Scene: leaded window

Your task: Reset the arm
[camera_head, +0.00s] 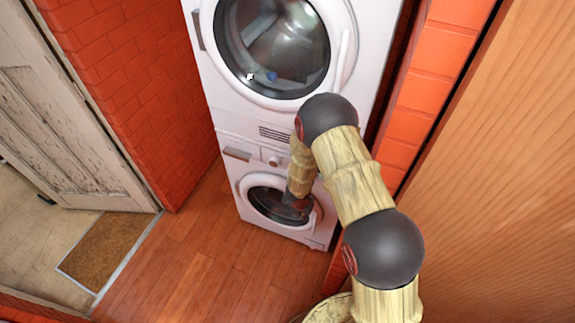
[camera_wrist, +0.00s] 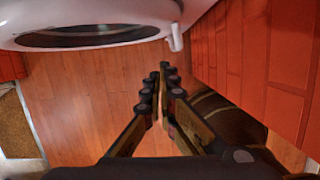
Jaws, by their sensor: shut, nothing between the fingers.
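My arm (camera_head: 358,180) rises from the bottom right of the head view, bends at a dark round joint, and reaches down in front of the lower white machine. My gripper (camera_wrist: 164,70) shows in the wrist view with its two dark fingers together at the tips and nothing between them. It points over the wooden floor (camera_wrist: 95,90). In the head view the end of the arm is near the lower machine's round door (camera_head: 262,203) and covers part of it. I cannot tell whether it touches the door.
Two white front-loading machines stand stacked; the upper one (camera_head: 225,118) has a round glass door. Red brick walls (camera_head: 135,80) stand on both sides. A wooden panel (camera_head: 510,180) is close on the right. A doormat (camera_head: 103,247) lies by the pale door (camera_head: 60,135). The floor at lower left is clear.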

